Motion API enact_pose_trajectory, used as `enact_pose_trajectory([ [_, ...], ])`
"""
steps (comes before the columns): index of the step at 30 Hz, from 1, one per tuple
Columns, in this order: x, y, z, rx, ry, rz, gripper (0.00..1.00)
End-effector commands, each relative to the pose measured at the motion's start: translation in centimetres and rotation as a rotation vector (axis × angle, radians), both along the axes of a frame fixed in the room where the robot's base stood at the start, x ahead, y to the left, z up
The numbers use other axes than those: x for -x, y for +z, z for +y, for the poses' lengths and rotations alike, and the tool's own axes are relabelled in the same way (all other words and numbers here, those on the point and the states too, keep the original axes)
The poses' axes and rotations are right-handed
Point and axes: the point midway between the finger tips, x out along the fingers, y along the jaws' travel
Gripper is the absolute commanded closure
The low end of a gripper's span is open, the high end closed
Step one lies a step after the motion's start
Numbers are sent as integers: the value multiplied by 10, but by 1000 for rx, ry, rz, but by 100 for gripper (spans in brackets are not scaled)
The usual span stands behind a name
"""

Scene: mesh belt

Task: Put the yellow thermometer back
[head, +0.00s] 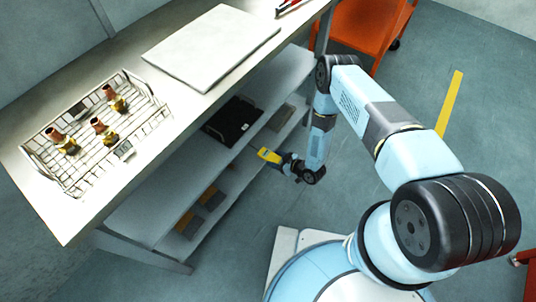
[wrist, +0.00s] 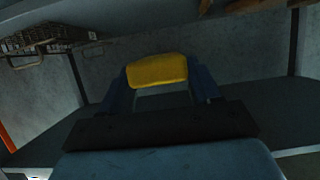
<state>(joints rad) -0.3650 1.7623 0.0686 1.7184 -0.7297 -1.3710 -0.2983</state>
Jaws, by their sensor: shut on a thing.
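The yellow thermometer (head: 267,154) is in my gripper (head: 280,159), beside the open front of the shelves under the workbench. In the wrist view the thermometer (wrist: 157,70) lies between the two dark fingers of my gripper (wrist: 160,88), which are shut on it. Its lower part is hidden in the wrist view by the gripper. In the head view a small light patch shows on its end nearest the shelves.
The workbench top (head: 190,103) bears a wire mesh tray (head: 40,150) with several brown and yellow fittings, and a pale board (head: 212,45). An orange cart (head: 365,30) stands behind. Open floor lies right of the shelves.

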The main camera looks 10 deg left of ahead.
Motion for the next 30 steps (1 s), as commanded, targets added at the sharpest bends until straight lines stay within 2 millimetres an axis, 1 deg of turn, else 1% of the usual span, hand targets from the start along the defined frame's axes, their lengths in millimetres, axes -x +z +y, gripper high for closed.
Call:
enact_pose_trajectory([
  [1,-10,-4,5,-1,-1,-4,73],
  [5,-33,-16,18,-1,-3,-4,73],
  [9,-48,-39,26,-1,-6,-2,73],
  [13,-61,-56,34,-1,-6,-3,73],
  [16,-67,-65,38,-1,-6,-1,73],
  [23,-75,-76,42,-1,-6,-1,73],
  [30,-75,-101,43,-1,-5,0,73],
])
